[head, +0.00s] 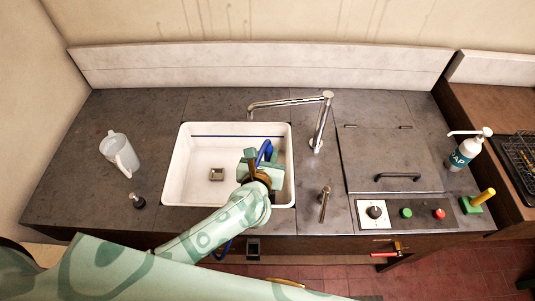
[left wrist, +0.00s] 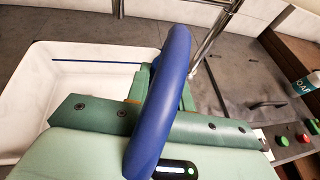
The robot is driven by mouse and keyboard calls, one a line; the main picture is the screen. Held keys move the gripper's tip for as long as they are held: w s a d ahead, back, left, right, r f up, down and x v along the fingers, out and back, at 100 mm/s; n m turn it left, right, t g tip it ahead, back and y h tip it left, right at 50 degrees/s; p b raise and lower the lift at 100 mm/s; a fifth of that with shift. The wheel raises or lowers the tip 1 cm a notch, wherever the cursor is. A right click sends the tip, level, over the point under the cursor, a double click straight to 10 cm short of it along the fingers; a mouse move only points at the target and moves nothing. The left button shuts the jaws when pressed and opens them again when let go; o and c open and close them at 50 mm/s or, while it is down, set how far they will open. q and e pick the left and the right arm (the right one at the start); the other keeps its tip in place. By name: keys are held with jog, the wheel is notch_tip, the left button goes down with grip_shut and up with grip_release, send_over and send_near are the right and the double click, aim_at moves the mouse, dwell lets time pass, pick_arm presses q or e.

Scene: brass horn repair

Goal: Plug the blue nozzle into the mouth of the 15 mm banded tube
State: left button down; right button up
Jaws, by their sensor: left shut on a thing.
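My left gripper (head: 261,157) is over the right part of the white sink, pointing away from me, shut on the blue nozzle. The nozzle's tip is hidden between the fingers. A thick blue hose (head: 266,150) arches up from the grip. In the left wrist view the blue hose (left wrist: 163,95) crosses in front of the green gripper (left wrist: 150,92) and covers much of the fingertips. I cannot make out the 15 mm banded tube in either view. My right gripper is not in view.
The white sink (head: 178,188) has a drain and a blue line on its far wall. A tap (head: 318,125) stands behind it to the right. A clear jug (head: 120,152) is at left, a soap bottle (head: 464,153) at right. The lidded panel (head: 385,160) is flat.

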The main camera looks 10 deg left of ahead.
pick_arm(q)
jog(key=shift+f, duration=0.25)
jog(key=shift+f+b, duration=0.3)
jog(key=shift+b, duration=0.2)
jog(key=shift+f+b, duration=1.25)
jog(key=shift+f, duration=0.1)
jog(key=c, duration=1.1)
grip_release()
jog(key=shift+c, duration=0.2)
jog(key=shift+s, duration=0.1)
jog(key=p+v, duration=0.5)
jog(key=v, duration=1.1)
jog(key=shift+s, duration=0.2)
